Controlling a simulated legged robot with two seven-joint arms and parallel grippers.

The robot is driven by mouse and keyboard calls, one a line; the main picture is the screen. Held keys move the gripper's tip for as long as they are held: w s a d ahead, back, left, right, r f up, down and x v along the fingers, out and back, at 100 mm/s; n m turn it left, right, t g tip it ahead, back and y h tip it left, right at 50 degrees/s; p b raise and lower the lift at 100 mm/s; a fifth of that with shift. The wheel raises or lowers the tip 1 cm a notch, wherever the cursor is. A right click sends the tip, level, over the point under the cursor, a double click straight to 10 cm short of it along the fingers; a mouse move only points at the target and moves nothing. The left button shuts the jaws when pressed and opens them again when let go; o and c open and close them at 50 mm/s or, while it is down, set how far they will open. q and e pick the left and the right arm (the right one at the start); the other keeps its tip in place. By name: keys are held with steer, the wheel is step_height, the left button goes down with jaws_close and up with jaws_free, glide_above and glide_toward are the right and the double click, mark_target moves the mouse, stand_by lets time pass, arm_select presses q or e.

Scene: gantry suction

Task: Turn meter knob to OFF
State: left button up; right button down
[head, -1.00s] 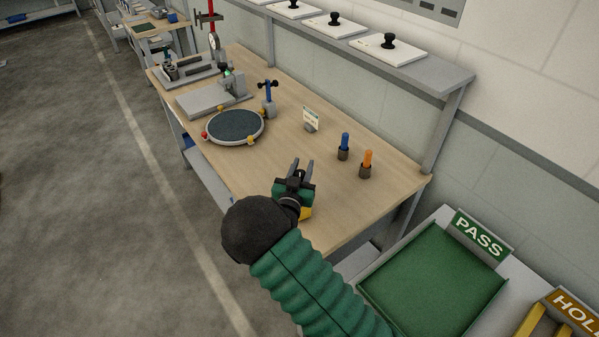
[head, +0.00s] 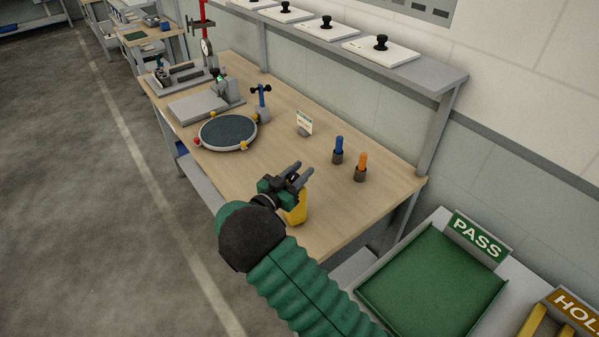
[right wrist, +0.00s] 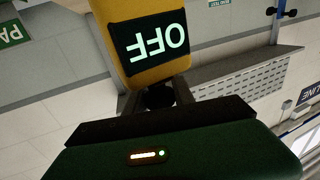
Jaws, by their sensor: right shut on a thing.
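The yellow meter (head: 298,210) stands near the front right of the wooden bench, partly hidden behind my right gripper (head: 297,172). In the right wrist view the meter (right wrist: 128,76) fills the top centre, and its dark display (right wrist: 150,42) reads OFF, upside down in the picture. The dark round knob (right wrist: 158,96) shows below the display, between the fingers of my right gripper (right wrist: 155,104). The gripper is shut on the knob. The knob's pointer cannot be made out. My left gripper is not in view.
A blue-topped peg (head: 338,150) and an orange-topped peg (head: 361,167) stand on the bench (head: 262,163) beyond the gripper. A small card stand (head: 304,123) and a round dark plate (head: 228,132) are farther left. A green PASS tray (head: 430,285) lies at right.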

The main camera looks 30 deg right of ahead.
steer(key=shift+s+d+m+g+h+b, duration=0.1)
steer(key=shift+s+m+g+h+b, duration=0.15)
steer(key=shift+m+g+b, duration=0.75)
steer(key=shift+s+d+m+g+h+b, duration=0.2)
steer(key=shift+m+g, duration=0.4)
steer(key=shift+g, duration=0.9)
steer(key=shift+s+a+m+g+y+b, duration=0.15)
steer(key=shift+s+m+g+b, duration=0.1)
steer(key=shift+m+g+b, duration=0.95)
steer(key=shift+s+a+m+g+y+b, duration=0.15)
steer(key=shift+m+g+b, duration=0.5)
steer(key=shift+g, duration=1.05)
steer(key=shift+d, duration=0.1)
steer(key=c, duration=1.1)
jaws_free()
steer(key=shift+o, duration=0.2)
steer(key=shift+d, duration=0.1)
